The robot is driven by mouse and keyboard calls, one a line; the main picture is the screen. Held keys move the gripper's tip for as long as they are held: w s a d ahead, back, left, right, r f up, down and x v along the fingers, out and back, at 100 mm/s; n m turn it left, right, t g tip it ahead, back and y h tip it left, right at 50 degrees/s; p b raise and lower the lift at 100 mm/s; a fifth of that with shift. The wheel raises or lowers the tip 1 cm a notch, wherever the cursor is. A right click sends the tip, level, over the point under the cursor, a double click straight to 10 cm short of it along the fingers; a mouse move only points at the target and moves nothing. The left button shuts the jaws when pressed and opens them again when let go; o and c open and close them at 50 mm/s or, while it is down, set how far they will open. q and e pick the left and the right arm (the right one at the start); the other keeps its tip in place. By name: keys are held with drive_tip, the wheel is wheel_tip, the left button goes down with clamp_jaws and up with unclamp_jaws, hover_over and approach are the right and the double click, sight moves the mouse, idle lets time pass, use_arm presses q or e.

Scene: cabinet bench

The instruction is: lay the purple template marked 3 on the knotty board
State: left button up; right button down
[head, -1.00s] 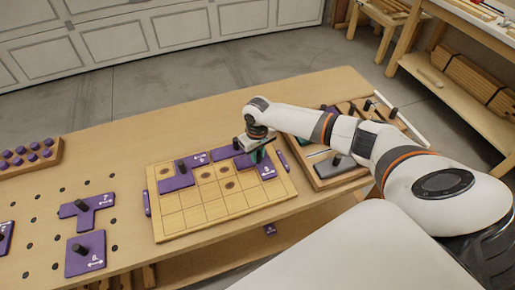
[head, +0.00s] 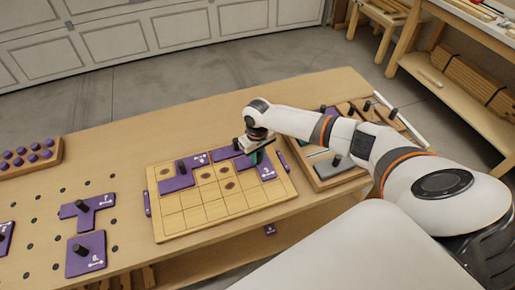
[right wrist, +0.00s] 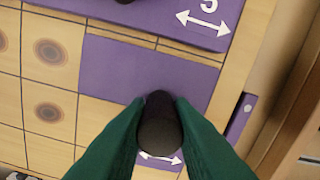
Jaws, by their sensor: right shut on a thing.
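My right gripper (head: 257,157) is over the right part of the knotty board (head: 215,210). In the right wrist view its green fingers are shut on a black knob (right wrist: 160,132). White arrow marking on a purple template (right wrist: 160,157) shows just below that knob; its number is hidden, and I cannot tell whether it rests flat. Beyond it lies another purple template (right wrist: 180,20) with an arrow and a partly cut-off mark that may be a 3. A knobbed purple template (head: 176,183) lies on the board's left side. My left gripper is out of view.
More purple templates (head: 86,262) lie on the pegged bench at left. A wooden tray (head: 325,180) stands right of the board, and a purple-pegged block (head: 30,163) at far left.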

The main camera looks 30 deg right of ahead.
idle(0.8)
drive_tip(key=c, duration=0.8)
unclamp_jaws()
wheel_tip(320, 180, up, 8)
drive_tip(key=p, duration=0.9)
idle(0.5)
